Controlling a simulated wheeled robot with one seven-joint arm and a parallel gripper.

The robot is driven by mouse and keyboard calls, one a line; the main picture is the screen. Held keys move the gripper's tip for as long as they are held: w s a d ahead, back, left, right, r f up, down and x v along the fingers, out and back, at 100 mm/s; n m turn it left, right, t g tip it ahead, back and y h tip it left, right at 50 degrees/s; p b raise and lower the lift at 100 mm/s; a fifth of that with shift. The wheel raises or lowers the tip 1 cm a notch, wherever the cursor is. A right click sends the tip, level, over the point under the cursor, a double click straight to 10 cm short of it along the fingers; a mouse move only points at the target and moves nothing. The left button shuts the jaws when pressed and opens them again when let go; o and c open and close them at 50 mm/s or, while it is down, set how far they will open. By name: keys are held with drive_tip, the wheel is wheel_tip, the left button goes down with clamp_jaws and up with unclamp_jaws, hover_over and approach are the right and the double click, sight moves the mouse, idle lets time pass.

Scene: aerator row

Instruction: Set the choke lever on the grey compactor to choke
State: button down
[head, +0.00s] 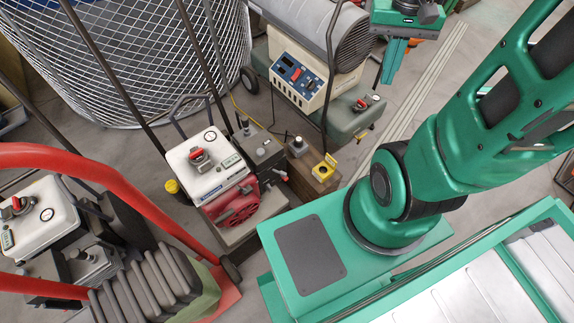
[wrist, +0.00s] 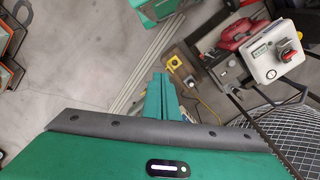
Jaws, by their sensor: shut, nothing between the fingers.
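A machine with a white tank (head: 208,152), red starter housing (head: 236,207) and grey engine body stands at the middle of the head view. The tank also shows at the upper right of the wrist view (wrist: 273,52). My gripper (head: 393,68) is at the top of the head view, apart from the machines. Its green fingers are together and empty in the wrist view (wrist: 165,98).
A second white-tanked machine (head: 40,215) stands at the left, behind a red tubular handle (head: 130,165). A control-panel machine (head: 298,75) stands near my gripper. A yellow-framed part (head: 325,170) sits on a brown block. A mesh basket (head: 130,60) and upright bars crowd the back.

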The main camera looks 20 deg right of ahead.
sight(278, 172)
drive_tip(key=w+a+f+g, duration=0.1)
drive_tip(key=w+a+f, duration=0.1)
drive_tip(key=w+f, duration=1.45)
drive_tip(key=w+a+f+m+y, duration=0.1)
drive_tip(key=a+f, duration=0.2)
drive_tip(key=f, duration=0.6)
drive_tip(key=w+a+f+m+y, duration=0.1)
drive_tip(key=a+f, duration=0.2)
drive_tip(key=f, duration=0.6)
drive_tip(key=w+a+f+m+g+y, duration=0.1)
drive_tip(key=a+f, duration=0.3)
drive_tip(key=f, duration=0.5)
drive_tip(key=shift+w+f+y, duration=0.3)
drive_tip(key=shift+w, duration=0.05)
drive_tip(key=shift+s+a+f, duration=0.85)
drive_tip(key=shift+a+f, duration=0.1)
drive_tip(key=shift+f, duration=0.6)
drive_tip(key=shift+s+a+f, duration=0.85)
drive_tip(key=shift+a+f, duration=0.1)
drive_tip(key=shift+f, duration=0.55)
drive_tip(key=shift+s+a+f, duration=0.85)
drive_tip(key=shift+a+f, duration=0.1)
drive_tip(key=shift+f, duration=0.6)
